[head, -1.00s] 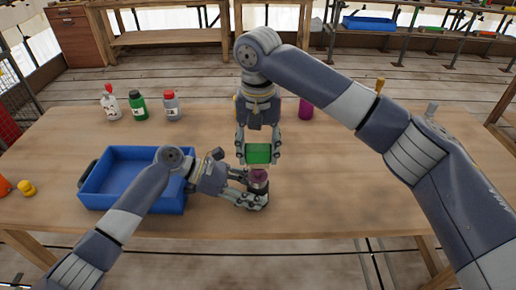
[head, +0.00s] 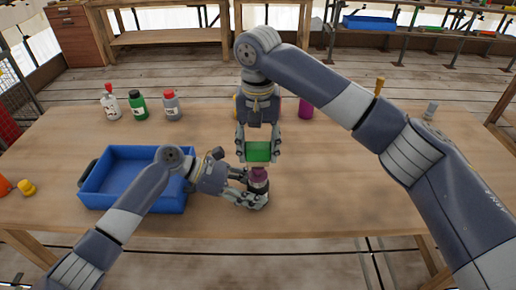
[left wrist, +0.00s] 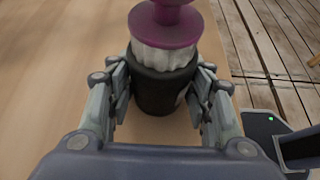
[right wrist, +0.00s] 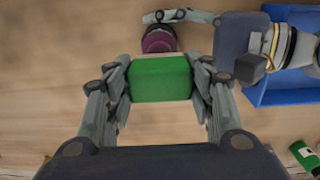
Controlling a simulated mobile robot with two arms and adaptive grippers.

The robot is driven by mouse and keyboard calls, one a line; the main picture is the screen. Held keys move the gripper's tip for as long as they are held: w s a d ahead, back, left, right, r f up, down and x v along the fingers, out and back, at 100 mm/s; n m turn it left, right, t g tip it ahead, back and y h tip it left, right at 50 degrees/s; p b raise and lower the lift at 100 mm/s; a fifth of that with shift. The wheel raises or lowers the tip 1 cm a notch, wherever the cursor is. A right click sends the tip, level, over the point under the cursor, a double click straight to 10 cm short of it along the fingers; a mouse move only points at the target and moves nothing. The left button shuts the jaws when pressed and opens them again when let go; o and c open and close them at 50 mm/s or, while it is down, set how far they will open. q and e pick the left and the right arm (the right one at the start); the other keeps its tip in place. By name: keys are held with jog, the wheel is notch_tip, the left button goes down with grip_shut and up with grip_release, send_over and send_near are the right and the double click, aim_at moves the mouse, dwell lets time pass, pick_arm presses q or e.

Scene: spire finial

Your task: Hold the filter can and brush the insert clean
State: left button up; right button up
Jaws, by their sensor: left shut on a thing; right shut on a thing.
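The dark filter can (left wrist: 158,92) stands upright on the table, with a white pleated insert (left wrist: 163,55) in its top and a purple cap (left wrist: 165,25) above that. My left gripper (head: 257,198) is shut around the can's sides; its fingers flank the can in the left wrist view. My right gripper (head: 258,156) points down and is shut on a green block (head: 258,152), likely the brush's back. This block shows plainly in the right wrist view (right wrist: 160,78). It is just behind and above the purple cap (head: 259,173).
A blue bin (head: 97,182) stands left of the can, under my left arm. Bottles, including a green one (head: 138,105), stand at the back left. A purple cylinder (head: 306,108) stands behind my right gripper. The table's front right is clear.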

jog(key=shift+s, duration=1.05)
jog(key=shift+w, duration=1.1)
jog(key=shift+s, duration=0.55)
jog(key=d+r, duration=0.5)
jog(key=r, duration=0.2)
